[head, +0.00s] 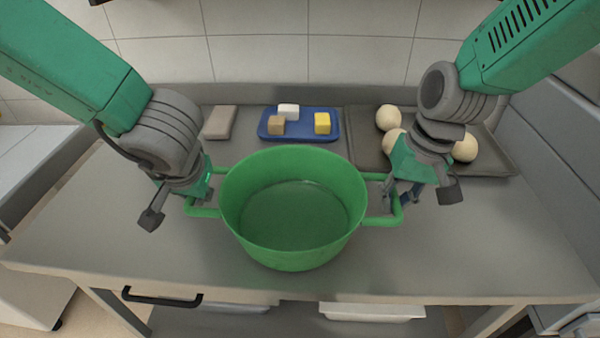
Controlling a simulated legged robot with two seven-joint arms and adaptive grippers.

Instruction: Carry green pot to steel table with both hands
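The green pot (292,238) is at the middle of the steel table (440,260), upright and empty inside. Whether its base rests on the table or is slightly above it I cannot tell. My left gripper (184,207) is at the pot's left loop handle (203,212). My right gripper (405,198) is at the right loop handle (383,221). The fingers partly hide both handles, and I cannot see clearly whether they are closed around them.
A blue tray (268,136) with several small blocks lies behind the pot, beside a grey-brown block (219,122). A dark tray (490,168) with several pale dough balls (388,117) is at the back right. The tabletop's front left is clear.

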